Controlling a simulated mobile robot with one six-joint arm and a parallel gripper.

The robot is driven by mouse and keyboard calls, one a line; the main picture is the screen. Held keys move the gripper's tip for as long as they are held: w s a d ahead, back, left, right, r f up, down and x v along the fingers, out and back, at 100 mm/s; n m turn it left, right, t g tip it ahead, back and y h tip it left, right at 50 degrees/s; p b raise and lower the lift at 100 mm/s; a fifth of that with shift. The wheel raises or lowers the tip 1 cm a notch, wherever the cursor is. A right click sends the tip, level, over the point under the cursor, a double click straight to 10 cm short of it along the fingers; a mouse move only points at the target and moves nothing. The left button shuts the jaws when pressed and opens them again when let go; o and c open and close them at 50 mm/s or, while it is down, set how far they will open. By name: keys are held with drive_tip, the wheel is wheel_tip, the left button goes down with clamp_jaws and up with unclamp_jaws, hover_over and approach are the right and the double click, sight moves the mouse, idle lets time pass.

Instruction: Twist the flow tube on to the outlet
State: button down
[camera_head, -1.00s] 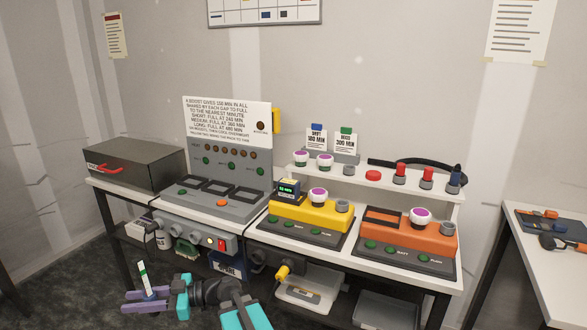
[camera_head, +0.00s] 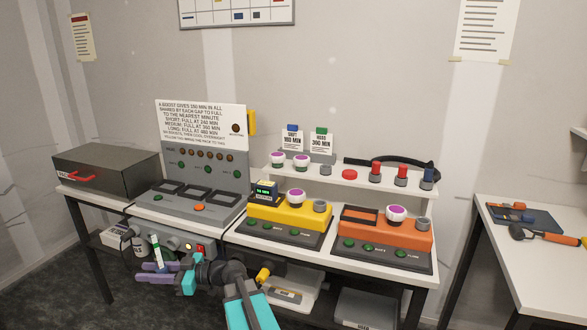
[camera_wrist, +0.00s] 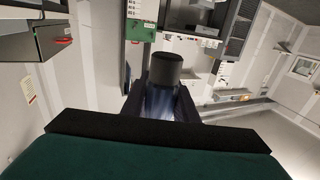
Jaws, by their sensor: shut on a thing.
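My gripper (camera_head: 158,272), with purple fingers, is in front of the bench's underside, at the lower left of the head view. It is shut on a slim upright piece, seemingly the flow tube (camera_head: 156,248), white with a green top in that view. In the wrist view, a dark round end and a bluish, see-through body of the held tube (camera_wrist: 164,72) show between the fingers. A grey box with lights and a red switch (camera_head: 200,248) hangs just behind the gripper. I cannot tell which fitting is the outlet; my gripper and arm hide part of the area.
A yellow-tipped fitting (camera_head: 263,275) sticks out below the bench, right of my wrist. A yellow unit (camera_head: 290,218) and an orange unit (camera_head: 375,238) stand on the bench. Trays fill the lower shelf (camera_head: 292,298). A side table (camera_head: 510,265) is at right.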

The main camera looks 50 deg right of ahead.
drive_tip(key=s+d+r+m+t+h+p, duration=0.1)
drive_tip(key=d+r+m+h, duration=0.15)
drive_tip(key=d, duration=0.85)
drive_tip(key=s+d+r+m+t+h, duration=0.1)
drive_tip(key=d+r+m+t+h, duration=0.2)
drive_tip(key=d, duration=0.7)
drive_tip(key=s+d+r+m+h+p, duration=0.1)
drive_tip(key=d+r+m+h, duration=0.3)
drive_tip(key=d, duration=0.7)
drive_tip(key=s+d+r+m+h, duration=0.1)
drive_tip(key=s+d+r+h, duration=0.1)
drive_tip(key=s+d, duration=0.3)
drive_tip(key=s+d+r+m+g+h+p, duration=0.1)
drive_tip(key=s+d+r+h, duration=0.2)
drive_tip(key=d, duration=0.9)
drive_tip(key=s+d+r+m+g+h, duration=0.1)
drive_tip(key=s+d+r+h, duration=0.2)
drive_tip(key=s+d+h, duration=0.2)
drive_tip(key=s+d, duration=0.2)
drive_tip(key=d, duration=0.2)
drive_tip(key=shift+s+m+p, duration=0.35)
drive_tip(key=shift+s+p, duration=0.05)
drive_tip(key=shift+f+b, duration=0.15)
drive_tip(key=shift+b, duration=1.05)
wheel_tip(320, 180, down, 5)
drive_tip(key=b, duration=0.7)
drive_tip(key=shift+a+f, duration=0.1)
drive_tip(key=shift+f, duration=0.05)
drive_tip(key=shift+b, duration=2.05)
